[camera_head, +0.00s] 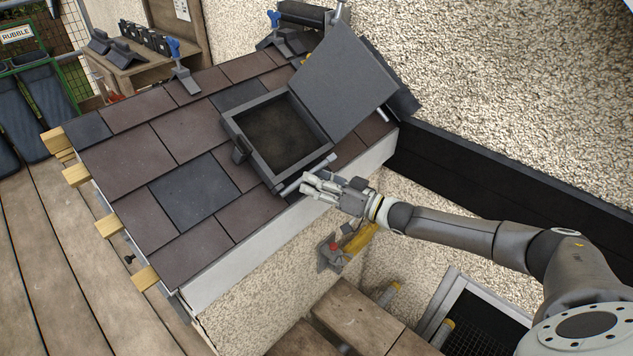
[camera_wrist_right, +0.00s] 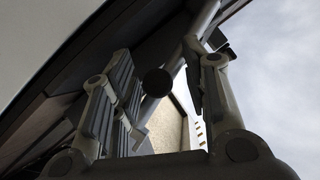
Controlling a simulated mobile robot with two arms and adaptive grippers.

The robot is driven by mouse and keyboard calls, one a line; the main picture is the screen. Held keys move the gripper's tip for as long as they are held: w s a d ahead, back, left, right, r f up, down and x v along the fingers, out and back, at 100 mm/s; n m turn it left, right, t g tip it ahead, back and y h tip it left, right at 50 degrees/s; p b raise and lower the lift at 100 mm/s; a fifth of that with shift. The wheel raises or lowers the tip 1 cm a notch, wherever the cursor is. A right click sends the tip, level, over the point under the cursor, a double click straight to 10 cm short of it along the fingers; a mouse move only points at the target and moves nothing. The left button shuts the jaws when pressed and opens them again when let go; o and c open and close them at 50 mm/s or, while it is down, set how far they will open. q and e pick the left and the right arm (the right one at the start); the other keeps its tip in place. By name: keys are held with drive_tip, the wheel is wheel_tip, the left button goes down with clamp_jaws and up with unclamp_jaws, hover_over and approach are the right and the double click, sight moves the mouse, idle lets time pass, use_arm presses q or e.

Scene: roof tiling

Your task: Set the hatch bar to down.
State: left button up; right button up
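The roof hatch has a dark frame (camera_head: 232,128) set in the tiled roof, and its grey lid (camera_head: 343,85) stands raised and tilted back. The hatch bar (camera_head: 319,166) is a light grey rod lying along the front right side of the frame. My right gripper (camera_head: 313,186) is just in front of the bar, above the roof's edge. In the right wrist view my gripper's fingers (camera_wrist_right: 165,100) are apart, with a round dark end (camera_wrist_right: 157,82) showing between them, and a grey rod (camera_wrist_right: 203,18) above. I cannot tell whether the fingers touch the bar. My left gripper is not in view.
Brown and dark tiles (camera_head: 195,192) cover the roof. Blue-handled clamps (camera_head: 182,66) stand near its upper edge. A bench (camera_head: 130,55) with dark parts is at the back left. A wooden deck (camera_head: 50,260) is at left.

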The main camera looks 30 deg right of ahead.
drive_tip(key=shift+f, duration=0.1)
drive_tip(key=shift+s+d, duration=0.1)
drive_tip(key=shift+s, duration=0.05)
drive_tip(key=v, duration=1.1)
drive_tip(key=shift+s+d, duration=0.25)
